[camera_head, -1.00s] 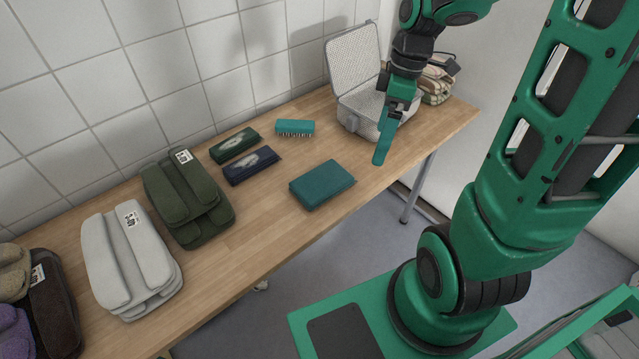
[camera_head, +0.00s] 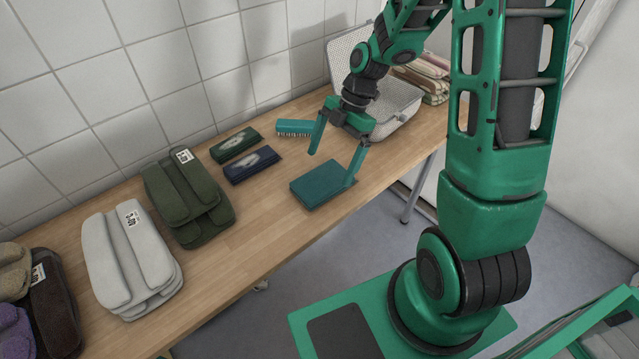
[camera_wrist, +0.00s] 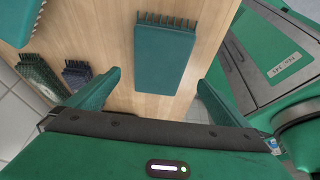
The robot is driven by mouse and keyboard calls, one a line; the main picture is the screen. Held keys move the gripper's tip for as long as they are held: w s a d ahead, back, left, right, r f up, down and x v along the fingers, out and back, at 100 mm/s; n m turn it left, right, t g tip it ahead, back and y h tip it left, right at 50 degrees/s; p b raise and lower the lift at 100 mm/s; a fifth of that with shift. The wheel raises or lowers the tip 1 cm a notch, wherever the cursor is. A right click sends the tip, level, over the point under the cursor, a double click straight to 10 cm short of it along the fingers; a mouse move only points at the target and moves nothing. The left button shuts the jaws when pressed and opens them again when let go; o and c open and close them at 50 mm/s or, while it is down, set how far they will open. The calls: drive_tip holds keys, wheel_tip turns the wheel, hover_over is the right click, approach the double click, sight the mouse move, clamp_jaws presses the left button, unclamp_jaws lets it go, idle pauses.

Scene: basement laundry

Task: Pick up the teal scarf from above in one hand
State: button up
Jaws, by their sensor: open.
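The teal scarf (camera_head: 318,188) is a flat folded dark teal block near the front edge of the wooden table. In the wrist view the scarf (camera_wrist: 165,60) shows a dark fringe along its far edge. My gripper (camera_head: 331,168) is open and empty over the scarf. One finger appears off the scarf's back edge and the other overlaps its right end; I cannot tell whether they touch it. In the wrist view my gripper (camera_wrist: 158,90) has its fingers apart, with the scarf framed between and beyond them.
A brighter teal fringed item (camera_head: 293,128) lies behind the scarf. Dark green (camera_head: 235,145) and navy (camera_head: 251,165) folded pieces lie to its left, with olive (camera_head: 188,205) and white (camera_head: 130,260) stacks farther left. An open wicker case (camera_head: 395,105) stands at right. Tiled wall borders the back.

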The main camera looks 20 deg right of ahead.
sight(323, 180)
drive_tip(key=shift+x, duration=2.6)
drive_tip(key=shift+d, duration=0.1)
drive_tip(key=c, duration=1.2)
